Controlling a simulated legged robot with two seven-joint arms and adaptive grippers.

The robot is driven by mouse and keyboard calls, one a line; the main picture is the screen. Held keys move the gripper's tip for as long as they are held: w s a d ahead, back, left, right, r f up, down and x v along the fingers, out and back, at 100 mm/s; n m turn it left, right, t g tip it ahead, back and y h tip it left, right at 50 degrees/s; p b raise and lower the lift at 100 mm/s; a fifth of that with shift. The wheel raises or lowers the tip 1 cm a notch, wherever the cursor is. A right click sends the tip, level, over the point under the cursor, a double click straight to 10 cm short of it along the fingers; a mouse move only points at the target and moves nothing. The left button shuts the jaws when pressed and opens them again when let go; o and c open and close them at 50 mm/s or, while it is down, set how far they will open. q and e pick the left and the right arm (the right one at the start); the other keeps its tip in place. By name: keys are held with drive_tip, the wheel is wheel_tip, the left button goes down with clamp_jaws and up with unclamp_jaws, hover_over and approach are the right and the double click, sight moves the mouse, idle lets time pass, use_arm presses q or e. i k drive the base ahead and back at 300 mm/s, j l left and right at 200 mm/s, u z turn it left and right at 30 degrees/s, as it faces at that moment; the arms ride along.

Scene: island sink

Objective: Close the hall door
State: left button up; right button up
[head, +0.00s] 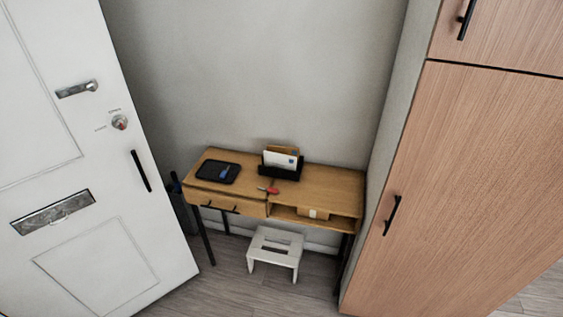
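The white hall door (70,190) fills the left side of the head view and stands at an angle to the grey back wall. It has a metal lever handle (77,89), a round lock with a red part (120,122), a black vertical pull handle (141,171) and a metal letter slot (53,212). The door's hinge side and frame are out of view, so I cannot tell how far open it is. Neither of my grippers shows in the head view.
A wooden desk (320,185) stands against the back wall, holding a black tray (218,172) and a letter holder (281,172). A white step stool (275,250) stands before it. A tall wooden cabinet (480,190) fills the right. Some floor (225,295) is clear in front.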

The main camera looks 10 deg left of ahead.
sight(117, 255)
drive_tip(key=u, duration=2.25)
